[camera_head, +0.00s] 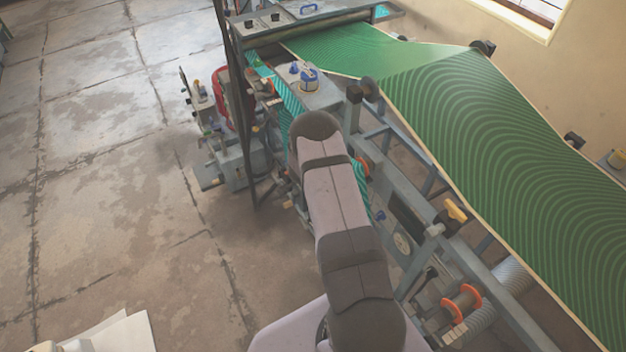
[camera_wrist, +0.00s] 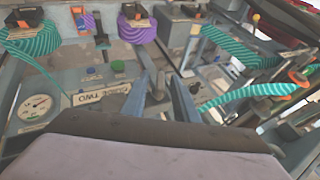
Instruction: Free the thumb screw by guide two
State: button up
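In the wrist view, a plate reading "GUIDE TWO" (camera_wrist: 101,93) is fixed to the grey machine panel, left of my gripper (camera_wrist: 161,80). My gripper's two grey fingers stand apart, so it is open. A small dark upright part (camera_wrist: 157,94) shows between the fingers. It may be the thumb screw, but it is too small and dim to be sure, and I cannot tell whether the fingers touch it. In the head view my arm hides the gripper and the guide.
In the wrist view a dial gauge (camera_wrist: 34,108) and a green button (camera_wrist: 118,66) are on the panel at left. Teal ribbon (camera_wrist: 250,94) runs at right, and a purple roll (camera_wrist: 138,30) is behind. In the head view a green patterned sheet (camera_head: 500,150) spans the right.

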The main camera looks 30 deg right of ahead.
jog(key=shift+a, duration=0.2)
jog(key=shift+s+a+r+b, duration=0.3)
jog(key=shift+r+b, duration=0.1)
jog(key=shift+r, duration=0.15)
jog(key=shift+b+v, duration=0.8)
jog(key=shift+v, duration=2.15)
